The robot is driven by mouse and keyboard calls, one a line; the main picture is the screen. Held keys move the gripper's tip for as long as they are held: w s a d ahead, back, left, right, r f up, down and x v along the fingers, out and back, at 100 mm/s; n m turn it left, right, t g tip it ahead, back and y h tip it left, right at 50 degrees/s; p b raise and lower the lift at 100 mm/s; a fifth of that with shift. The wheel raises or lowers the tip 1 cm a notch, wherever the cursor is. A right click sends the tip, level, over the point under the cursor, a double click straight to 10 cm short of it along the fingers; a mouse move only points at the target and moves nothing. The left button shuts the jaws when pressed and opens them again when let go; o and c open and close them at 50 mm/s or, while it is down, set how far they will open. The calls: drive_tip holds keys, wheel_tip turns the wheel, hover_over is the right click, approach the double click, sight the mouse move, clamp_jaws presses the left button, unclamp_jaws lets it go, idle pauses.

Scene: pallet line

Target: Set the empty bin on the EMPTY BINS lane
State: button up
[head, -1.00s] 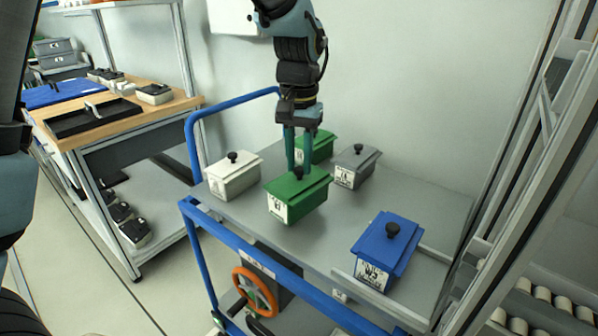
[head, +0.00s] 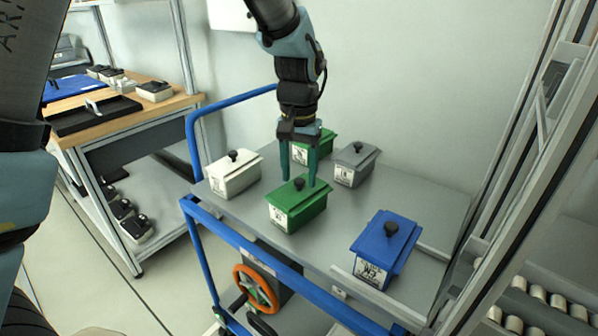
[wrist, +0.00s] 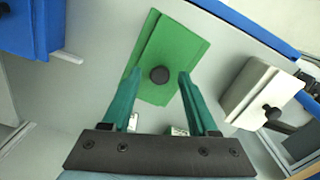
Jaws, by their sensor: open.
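A green lidded bin (head: 302,211) with a black knob and a white label sits at the front middle of a grey cart top. My gripper (head: 298,182) is open just above this bin, its two teal fingers on either side of the knob. In the wrist view the same green bin (wrist: 180,50) lies ahead, and the open fingers (wrist: 158,76) show left and right of the knob, apart from it. I cannot tell which bin is empty, since lids cover them. No EMPTY BINS sign is readable.
The cart (head: 425,205) also bears a white bin (head: 233,179), a grey bin (head: 353,167), a second green bin (head: 322,141) behind my gripper, and a blue bin (head: 384,249). Roller lanes (head: 540,312) are at right. A workbench (head: 130,118) stands at left.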

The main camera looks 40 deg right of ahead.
drive_tip(key=shift+f+b, duration=0.1)
drive_tip(key=shift+b, duration=0.2)
wheel_tip(320, 180, up, 11)
drive_tip(key=b, duration=0.2)
drive_tip(key=w+a+f+n, duration=0.25)
drive_tip(key=w+a, duration=0.35)
drive_tip(key=a, duration=0.4)
drive_tip(key=w+a+f+n, duration=0.25)
drive_tip(key=w+a, duration=0.35)
drive_tip(key=a, duration=0.4)
drive_tip(key=s+a+f+n, duration=0.1)
drive_tip(key=a+f+n, duration=0.1)
drive_tip(key=a, duration=0.8)
drive_tip(key=s+a+f+n+t, duration=0.1)
drive_tip(key=s+a+f+n, duration=0.1)
drive_tip(key=a, duration=0.9)
wheel_tip(320, 180, down, 3)
drive_tip(key=shift+a+r+n+t, duration=0.15)
drive_tip(key=shift+n+t, duration=0.15)
drive_tip(key=shift+n, duration=0.4)
